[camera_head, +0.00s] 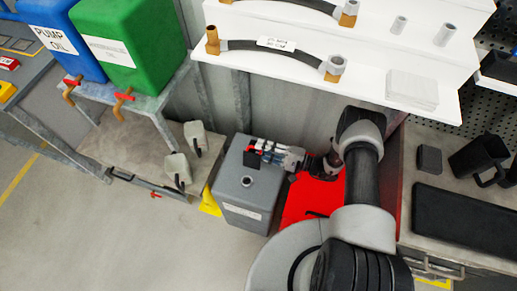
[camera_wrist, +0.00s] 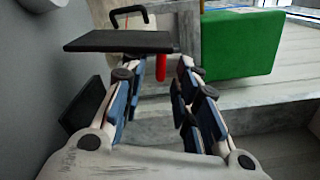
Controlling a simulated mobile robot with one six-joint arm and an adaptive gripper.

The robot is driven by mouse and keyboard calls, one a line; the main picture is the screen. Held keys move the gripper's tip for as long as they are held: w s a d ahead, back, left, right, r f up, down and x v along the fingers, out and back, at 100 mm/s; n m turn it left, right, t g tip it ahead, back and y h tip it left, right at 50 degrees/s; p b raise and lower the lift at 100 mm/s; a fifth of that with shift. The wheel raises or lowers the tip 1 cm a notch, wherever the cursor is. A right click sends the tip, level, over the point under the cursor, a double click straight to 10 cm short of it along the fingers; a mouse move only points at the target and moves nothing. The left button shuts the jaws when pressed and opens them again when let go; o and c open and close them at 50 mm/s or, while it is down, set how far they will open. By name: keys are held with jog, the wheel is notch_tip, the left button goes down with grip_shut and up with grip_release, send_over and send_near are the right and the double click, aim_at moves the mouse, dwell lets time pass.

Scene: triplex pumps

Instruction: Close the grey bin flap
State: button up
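The grey bin (camera_head: 238,205) stands on the floor left of the red unit, with a label on its front and a round fitting on its top. My gripper (camera_head: 262,158) is over the rear of the bin top, pointing left. A small dark plate (camera_head: 252,158), possibly the flap, shows at its fingertips. In the wrist view, my gripper (camera_wrist: 165,75) has its fingers apart with a gap between them. A black plate (camera_wrist: 118,42) with a loop handle lies beyond the left finger. I cannot tell whether they touch.
A bench with two pale jugs (camera_head: 178,168) stands left of the bin. Blue (camera_head: 62,35) and green (camera_head: 125,45) containers stand on a metal stand. A red unit (camera_head: 305,205) is beside the bin, under my arm. A white stepped shelf (camera_head: 350,75) stands behind.

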jog(key=shift+x, duration=0.95)
jog(key=shift+c, duration=0.2)
grip_shut()
jog(key=shift+r, duration=0.1)
